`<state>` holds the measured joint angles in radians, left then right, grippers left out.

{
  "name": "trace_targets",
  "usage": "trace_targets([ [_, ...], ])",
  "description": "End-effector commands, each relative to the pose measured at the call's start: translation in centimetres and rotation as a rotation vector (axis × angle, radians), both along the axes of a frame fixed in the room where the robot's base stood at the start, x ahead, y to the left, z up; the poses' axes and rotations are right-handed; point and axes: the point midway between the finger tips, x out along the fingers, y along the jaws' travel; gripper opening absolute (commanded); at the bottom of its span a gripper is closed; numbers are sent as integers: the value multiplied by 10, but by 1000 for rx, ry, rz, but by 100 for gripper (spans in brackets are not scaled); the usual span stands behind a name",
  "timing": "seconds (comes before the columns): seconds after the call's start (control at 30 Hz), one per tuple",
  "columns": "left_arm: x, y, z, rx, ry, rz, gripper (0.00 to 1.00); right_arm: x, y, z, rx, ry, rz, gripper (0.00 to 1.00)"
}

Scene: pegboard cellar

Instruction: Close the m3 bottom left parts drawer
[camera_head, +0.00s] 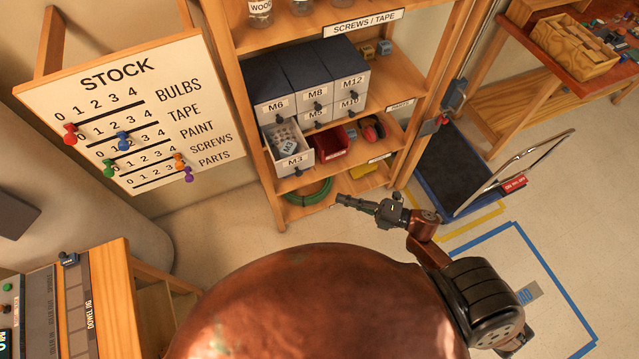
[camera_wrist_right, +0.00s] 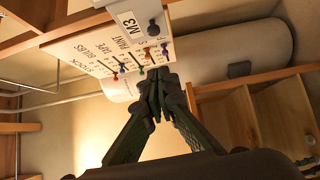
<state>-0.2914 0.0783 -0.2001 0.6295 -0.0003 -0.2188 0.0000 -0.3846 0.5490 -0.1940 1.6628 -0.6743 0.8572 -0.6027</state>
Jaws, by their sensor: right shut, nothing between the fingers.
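The M3 drawer (camera_head: 297,167) is the bottom left one of the parts cabinet (camera_head: 300,72). It is pulled out, and small parts with an M3 tag show inside. Its white front with the M3 label and dark knob shows near the top of the right wrist view (camera_wrist_right: 130,24). My right gripper (camera_head: 341,198) is shut and empty. In the head view it appears to the right of and below the drawer front, apart from it. Its closed fingers also show in the right wrist view (camera_wrist_right: 158,82). My left gripper is not in view.
The cabinet stands on a wooden shelf unit with a red bin (camera_head: 331,147) and red ear muffs (camera_head: 373,128) beside the drawer. A green coil (camera_head: 308,194) lies below. A stock board (camera_head: 130,110) stands left, a platform cart (camera_head: 455,165) right. Open floor lies before the shelf.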

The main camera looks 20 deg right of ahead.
Motion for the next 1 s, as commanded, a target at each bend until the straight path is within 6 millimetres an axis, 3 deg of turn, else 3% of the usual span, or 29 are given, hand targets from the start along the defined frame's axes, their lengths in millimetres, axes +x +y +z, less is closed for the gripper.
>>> trace_targets([
  [0.13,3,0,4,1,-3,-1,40,11,15,4,-1,-7,7,0],
  [0.57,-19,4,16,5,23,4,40,67,79,6,0,-6,4,0],
  [0.73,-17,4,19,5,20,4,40,91,78,6,0,-3,3,0],
  [1.0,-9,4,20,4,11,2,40,103,79,5,1,-1,2,0],
])
